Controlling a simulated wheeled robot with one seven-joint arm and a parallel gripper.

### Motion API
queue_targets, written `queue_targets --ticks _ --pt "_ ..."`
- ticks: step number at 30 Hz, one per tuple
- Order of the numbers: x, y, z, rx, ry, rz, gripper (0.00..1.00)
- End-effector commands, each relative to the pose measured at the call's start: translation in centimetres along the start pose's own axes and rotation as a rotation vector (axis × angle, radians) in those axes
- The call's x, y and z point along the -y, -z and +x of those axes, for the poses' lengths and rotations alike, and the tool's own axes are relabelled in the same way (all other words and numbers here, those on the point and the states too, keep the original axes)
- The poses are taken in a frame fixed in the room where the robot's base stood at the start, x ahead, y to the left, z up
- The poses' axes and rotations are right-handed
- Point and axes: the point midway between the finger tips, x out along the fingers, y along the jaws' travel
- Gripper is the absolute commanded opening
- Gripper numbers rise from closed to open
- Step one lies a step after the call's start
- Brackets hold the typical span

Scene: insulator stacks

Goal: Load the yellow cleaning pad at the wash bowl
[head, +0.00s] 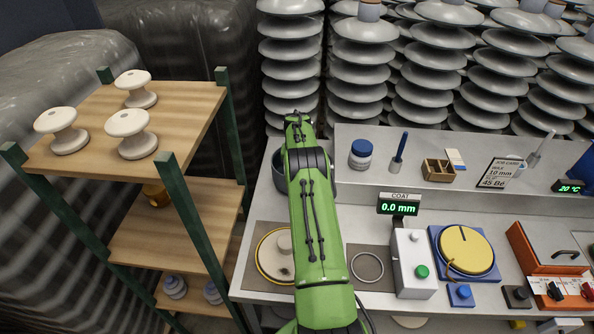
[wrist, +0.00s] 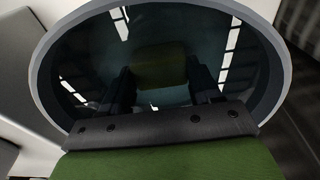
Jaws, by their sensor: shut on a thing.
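The wash bowl (head: 278,172) stands on the bench, mostly hidden behind my green arm in the head view. In the wrist view the round grey rim of the wash bowl (wrist: 48,50) encircles dark liquid with bright reflections. My gripper (wrist: 163,85) points down into the bowl, its two dark fingers inside the rim. It is shut on the yellow cleaning pad (wrist: 160,62), which looks dark olive between the fingers. The pad appears at or under the liquid surface; the exact depth is unclear. In the head view the fingers and pad are hidden.
A mat in front of the bowl holds a yellow-edged round piece (head: 267,274). Right of my arm are a ring (head: 367,267), a white button box (head: 412,265) and a yellow disc (head: 465,248). A blue-lidded jar (head: 361,154) stands behind. A wooden shelf (head: 85,122) with white insulators is left.

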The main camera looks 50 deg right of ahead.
Motion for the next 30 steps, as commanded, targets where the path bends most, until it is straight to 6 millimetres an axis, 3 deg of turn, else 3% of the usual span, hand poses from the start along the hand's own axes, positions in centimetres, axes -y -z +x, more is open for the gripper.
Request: queue_targets --ticks 14,30 --pt "0.0 -0.1 0.1 0.006 -0.001 0.0 0.38" --pt "0.0 0.6 -5.0 0.001 0.0 0.0 0.38"
